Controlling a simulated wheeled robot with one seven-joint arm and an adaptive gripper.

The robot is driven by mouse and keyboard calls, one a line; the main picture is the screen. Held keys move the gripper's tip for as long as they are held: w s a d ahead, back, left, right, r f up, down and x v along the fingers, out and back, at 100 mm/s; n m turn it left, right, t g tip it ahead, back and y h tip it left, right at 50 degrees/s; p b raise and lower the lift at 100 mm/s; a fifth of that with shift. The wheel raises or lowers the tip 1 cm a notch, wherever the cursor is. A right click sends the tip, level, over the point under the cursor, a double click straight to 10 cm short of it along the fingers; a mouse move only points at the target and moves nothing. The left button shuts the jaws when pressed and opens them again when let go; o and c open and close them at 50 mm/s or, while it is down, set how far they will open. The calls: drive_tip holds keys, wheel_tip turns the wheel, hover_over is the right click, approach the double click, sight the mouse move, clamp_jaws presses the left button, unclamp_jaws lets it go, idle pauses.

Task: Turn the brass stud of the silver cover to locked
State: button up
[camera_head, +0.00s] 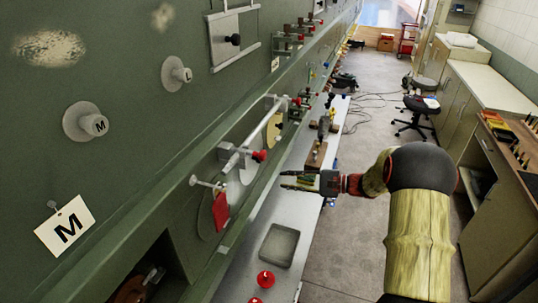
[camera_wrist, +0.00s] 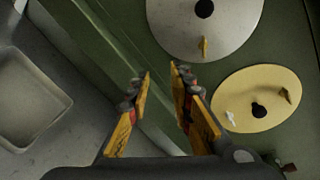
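The silver cover (camera_wrist: 170,20) is a round grey disc at the top of the wrist view, cut by the frame edge. It has a dark round hole. Its brass stud (camera_wrist: 204,46) is a small upright tab below the hole. In the head view a silver disc (camera_head: 248,168) shows partly behind a grey bar on the green panel; I cannot tell whether it is the same one. My gripper (camera_wrist: 161,76) is open and empty, its yellow-padded fingers apart. The head view shows my gripper (camera_head: 284,181) above the bench, right of the panel, clear of the covers.
A yellow disc (camera_wrist: 242,82) with a dark hole, brass tab and white mark lies right of my fingers. A grey tray (camera_head: 279,245) and red knobs (camera_head: 265,279) are on the bench. A grey bar with a red knob (camera_head: 259,156) crosses the panel. The right aisle floor is open.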

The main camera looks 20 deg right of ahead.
wheel_tip(320, 180, up, 5)
drive_tip(key=w+d+t, duration=0.1)
drive_tip(key=w+t, duration=0.1)
drive_tip(key=w+a+y, duration=0.1)
drive_tip(key=w+a, duration=0.3)
drive_tip(key=a, duration=0.2)
drive_tip(key=shift+w+a+r+n, duration=0.25)
drive_tip(key=shift+w+r+n, duration=0.05)
drive_tip(key=shift+r, duration=0.1)
drive_tip(key=c, duration=0.3)
clamp_jaws()
